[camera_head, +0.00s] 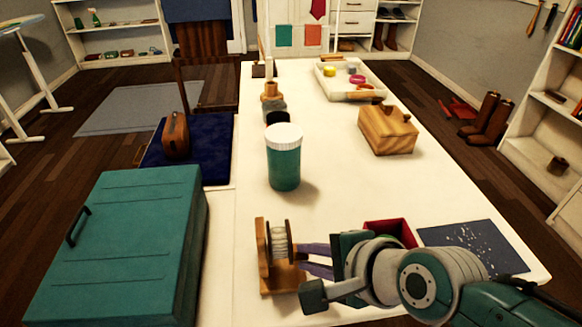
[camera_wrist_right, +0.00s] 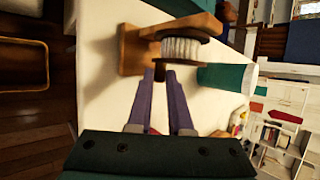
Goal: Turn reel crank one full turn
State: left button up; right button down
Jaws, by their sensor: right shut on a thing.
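The reel (camera_head: 264,265) stands near the front of the white table, with a wooden base and upright and a spool wound with white line. It also shows in the right wrist view (camera_wrist_right: 134,48), at the top. My right gripper (camera_head: 303,256) reaches in from the right, its purple fingers at the spool's right side. In the right wrist view the fingertips (camera_wrist_right: 160,75) are close together on a small brown crank handle (camera_wrist_right: 159,72) by the spool's face. The fingers hide most of the crank. My left gripper is not in view.
A teal case (camera_head: 125,240) lies left of the reel. A teal jar with a white lid (camera_head: 284,160) stands behind it. A red box (camera_head: 392,230) and a dark speckled sheet (camera_head: 470,248) lie by my right arm. A wooden box (camera_head: 388,135) is farther back. The table's middle right is clear.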

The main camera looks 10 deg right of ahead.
jog(key=shift+f, duration=0.15)
dwell(0.4)
jog(key=c, duration=0.8)
grip_release()
jog(key=shift+c, duration=0.2)
jog(key=shift+s+r, duration=0.15)
jog(key=shift+r, duration=0.15)
jog(key=p+v, duration=0.5)
jog(key=v, duration=0.4)
jog(key=shift+s+d, duration=0.2)
jog(key=shift+s, duration=0.05)
